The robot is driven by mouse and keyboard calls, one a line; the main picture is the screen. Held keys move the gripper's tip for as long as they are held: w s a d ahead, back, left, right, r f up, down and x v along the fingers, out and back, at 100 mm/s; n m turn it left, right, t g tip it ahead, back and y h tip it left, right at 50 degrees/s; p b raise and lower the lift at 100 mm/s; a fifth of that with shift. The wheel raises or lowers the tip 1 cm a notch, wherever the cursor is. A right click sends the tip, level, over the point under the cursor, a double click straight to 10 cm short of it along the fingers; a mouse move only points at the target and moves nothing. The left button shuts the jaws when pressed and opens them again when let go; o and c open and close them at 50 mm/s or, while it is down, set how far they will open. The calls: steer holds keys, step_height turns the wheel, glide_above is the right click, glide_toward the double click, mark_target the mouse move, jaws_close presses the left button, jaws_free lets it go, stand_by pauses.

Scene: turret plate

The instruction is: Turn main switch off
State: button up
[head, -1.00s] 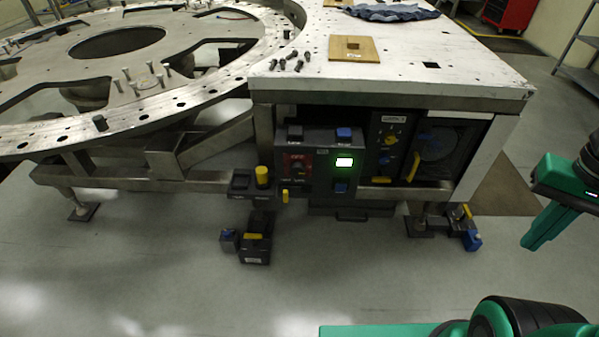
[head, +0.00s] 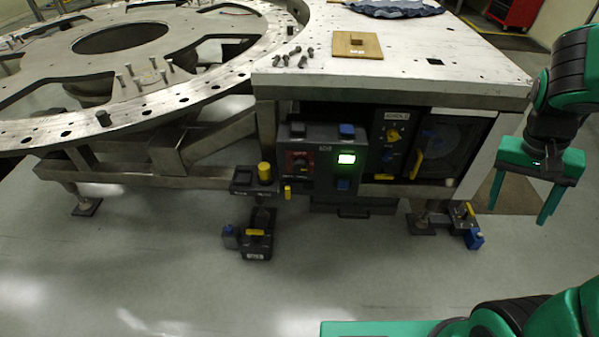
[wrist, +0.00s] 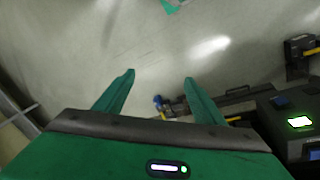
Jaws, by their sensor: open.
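A dark control box (head: 327,160) is mounted under the front edge of the metal table. On its left side is a rotary switch (head: 299,164) with a red plate, and to its right a lit green display (head: 346,159). Black and blue buttons sit on its top. My gripper (head: 518,210) is open and empty, pointing down, to the right of the table and well apart from the box. In the wrist view my gripper (wrist: 160,80) shows two spread fingers over the floor. The box (wrist: 292,127) is at the right edge there, and the rotary switch is not visible.
Another panel with a yellow knob (head: 393,135) and a round dial door with a yellow handle (head: 419,155) stand right of the box. A yellow button (head: 264,171) is left of it. Small padlock-like blocks (head: 257,243) are low in front.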

steer(key=w+a+f+n+t+h, duration=0.1)
steer(key=w+a+f+h, duration=0.15)
steer(key=w, duration=0.45)
steer(key=w+a+f+t+h, duration=0.1)
steer(key=w+a+f+h, duration=0.1)
steer(key=w+f, duration=0.35)
steer(key=w+a+f+n+t+h, duration=0.1)
steer(key=w+a+f+t+h, duration=0.15)
steer(key=w, duration=0.55)
steer(key=n+t+y, duration=0.9)
steer(key=n+t, duration=0.5)
steer(key=t, duration=0.1)
glide_toward(299, 170)
steer(key=shift+g, duration=0.25)
steer(key=w, duration=0.9)
steer(key=shift+w+d+r, duration=0.15)
steer(key=shift+w+r, duration=0.05)
steer(key=shift+r, duration=0.1)
steer(key=c, duration=1.1)
